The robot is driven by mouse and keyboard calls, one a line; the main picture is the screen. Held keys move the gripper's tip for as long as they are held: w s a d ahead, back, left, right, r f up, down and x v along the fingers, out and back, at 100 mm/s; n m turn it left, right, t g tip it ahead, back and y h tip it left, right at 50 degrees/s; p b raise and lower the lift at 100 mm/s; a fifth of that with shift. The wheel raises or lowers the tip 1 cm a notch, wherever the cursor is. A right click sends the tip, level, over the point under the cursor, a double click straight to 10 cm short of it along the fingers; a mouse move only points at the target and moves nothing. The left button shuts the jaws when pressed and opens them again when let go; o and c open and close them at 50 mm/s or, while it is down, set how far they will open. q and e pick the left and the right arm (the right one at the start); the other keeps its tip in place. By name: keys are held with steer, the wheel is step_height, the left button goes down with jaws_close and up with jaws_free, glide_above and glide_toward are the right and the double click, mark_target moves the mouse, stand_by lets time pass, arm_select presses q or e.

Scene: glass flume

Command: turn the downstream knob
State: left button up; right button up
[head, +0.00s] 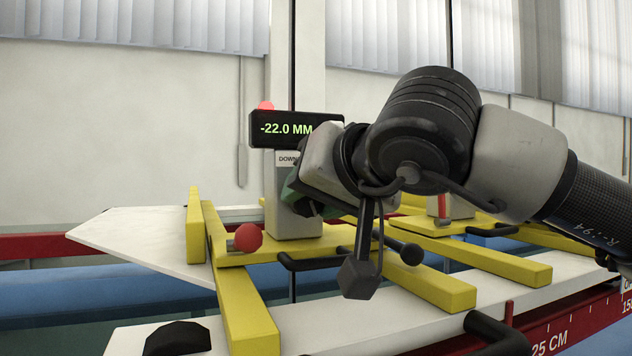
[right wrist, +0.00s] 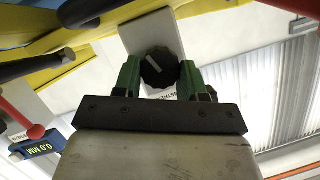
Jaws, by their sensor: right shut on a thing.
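The downstream knob (right wrist: 160,68) is black and ribbed with a pale pointer line. It sits on the face of a light grey post (head: 293,195). My right gripper (right wrist: 158,78) has its green fingers on both sides of the knob and is shut on it. In the head view my right gripper (head: 300,194) is at the post and hides the knob. Above the post a black display (head: 290,129) reads -22.0 MM, and a label starting "DOWN" (head: 287,159) shows partly. My left gripper is not in view.
Yellow rails (head: 240,290) carry the post across the flume. A red ball handle (head: 248,237) and a black ball handle (head: 411,254) stick out near the post. In the right wrist view another display (right wrist: 38,148) reads 0.0 MM.

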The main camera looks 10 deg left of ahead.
steer(key=n+h, duration=0.1)
steer(key=n+t+p, duration=0.1)
steer(key=shift+s+a+r+n+h, duration=0.1)
steer(key=shift+a+n+h, duration=0.05)
steer(key=shift+n+h, duration=0.2)
steer(key=shift+a+n+t+h+p, duration=0.1)
steer(key=shift+n+t+h+p, duration=0.2)
steer(key=shift+n+h+p, duration=0.45)
steer(key=n+t+h, duration=0.1)
steer(key=n, duration=0.1)
steer(key=shift+s+a+n, duration=0.1)
steer(key=shift+n, duration=0.2)
steer(key=shift+a+f+n+t+h, duration=0.15)
steer(key=shift+n+t+h, duration=0.35)
steer(key=shift+n, duration=0.5)
steer(key=o, duration=0.9)
steer(key=shift+o, duration=0.2)
